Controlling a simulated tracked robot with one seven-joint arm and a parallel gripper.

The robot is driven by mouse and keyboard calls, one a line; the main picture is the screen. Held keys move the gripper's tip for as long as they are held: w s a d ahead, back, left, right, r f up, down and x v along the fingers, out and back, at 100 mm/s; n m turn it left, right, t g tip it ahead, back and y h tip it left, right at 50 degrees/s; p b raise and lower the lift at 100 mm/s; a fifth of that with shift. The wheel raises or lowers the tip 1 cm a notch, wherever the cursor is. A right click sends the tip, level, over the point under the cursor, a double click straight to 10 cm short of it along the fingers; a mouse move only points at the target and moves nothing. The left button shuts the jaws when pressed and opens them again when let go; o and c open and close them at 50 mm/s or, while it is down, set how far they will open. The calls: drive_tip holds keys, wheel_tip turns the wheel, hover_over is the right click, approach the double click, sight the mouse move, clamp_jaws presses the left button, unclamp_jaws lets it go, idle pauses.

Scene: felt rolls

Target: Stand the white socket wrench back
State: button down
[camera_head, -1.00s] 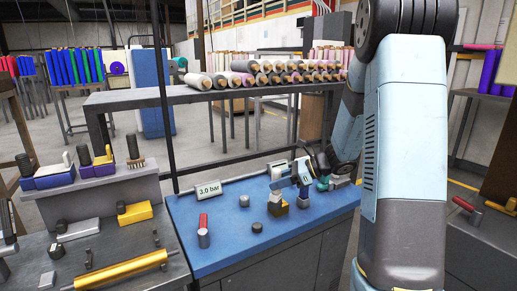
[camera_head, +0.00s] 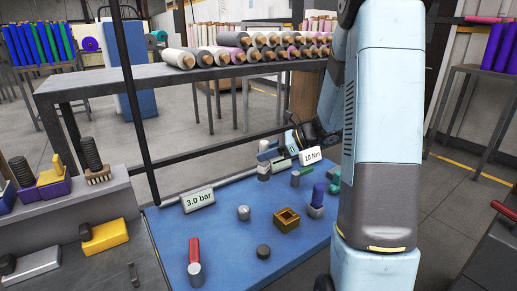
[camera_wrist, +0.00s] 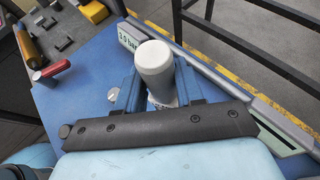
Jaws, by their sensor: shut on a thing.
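My gripper (camera_head: 274,158) is shut on the white socket wrench (camera_wrist: 155,65), whose pale rounded end shows between the blue fingers in the wrist view.
Around the holder stand a grey cylinder (camera_head: 243,213), a dark puck (camera_head: 263,252), a blue-topped piece (camera_head: 317,197) and a red-topped piece (camera_head: 195,262). Signs reading 3.0 bar (camera_head: 198,201) and 10 Nm (camera_head: 311,156) stand at the back, near a rail.

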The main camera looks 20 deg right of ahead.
sight(268, 169)
drive_tip(key=shift+w+d, duration=0.1)
drive_tip(key=shift+a, duration=0.25)
drive_tip(key=shift+m+t, duration=0.3)
drive_tip(key=shift+f, duration=3)
drive_tip(key=shift+f, duration=0.5)
drive_tip(key=c, duration=0.6)
unclamp_jaws()
